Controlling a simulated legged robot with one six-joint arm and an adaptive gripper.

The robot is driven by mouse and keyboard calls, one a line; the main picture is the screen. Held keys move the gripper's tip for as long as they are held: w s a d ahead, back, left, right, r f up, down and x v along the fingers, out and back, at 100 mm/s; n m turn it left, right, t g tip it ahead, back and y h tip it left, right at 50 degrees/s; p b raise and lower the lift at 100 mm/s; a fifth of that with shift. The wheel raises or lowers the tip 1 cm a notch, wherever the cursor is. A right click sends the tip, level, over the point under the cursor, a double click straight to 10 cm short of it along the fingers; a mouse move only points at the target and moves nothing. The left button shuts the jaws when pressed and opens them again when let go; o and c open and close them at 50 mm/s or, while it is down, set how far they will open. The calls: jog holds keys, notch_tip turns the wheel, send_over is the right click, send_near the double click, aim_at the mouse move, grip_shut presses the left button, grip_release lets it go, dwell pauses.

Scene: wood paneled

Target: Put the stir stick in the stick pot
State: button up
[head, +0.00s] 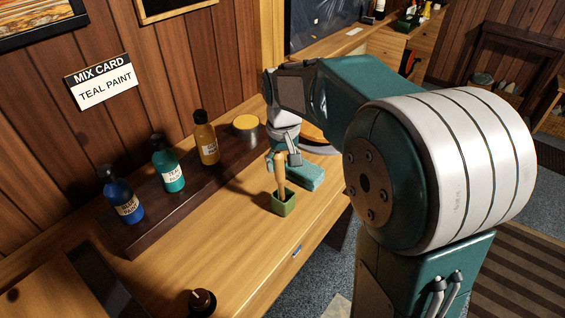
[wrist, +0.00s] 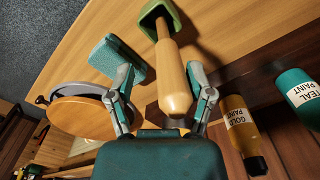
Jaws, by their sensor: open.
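The stir stick (head: 280,178) has a pale wooden handle and stands almost upright, leaning slightly, with its lower end inside the small green square stick pot (head: 284,205). In the wrist view the handle of the stir stick (wrist: 175,80) points toward the camera, and the stick pot (wrist: 160,14) shows at the top edge. My gripper (head: 288,158) is above the pot at the handle's upper end. In the wrist view my gripper (wrist: 161,74) is open, one finger on each side of the handle, with gaps visible. The stick's lower tip is hidden in the pot.
A teal sponge-like block (head: 309,178) lies close beside the pot. A dark bottle (head: 202,302) stands near the front. The wooden bench left of the pot is clear.

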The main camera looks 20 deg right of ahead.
aim_at(284, 175)
notch_tip(284, 175, up, 11)
jog(key=shift+r, duration=0.45)
jog(key=s+f+t, duration=0.2)
jog(key=s+f, duration=0.1)
jog(key=s, duration=0.7)
jog(key=s+f+t, duration=0.3)
jog(key=s, duration=0.7)
jog(key=shift+s+f+t, duration=0.25)
jog(key=shift+s+t, duration=0.05)
jog(key=shift+s, duration=0.05)
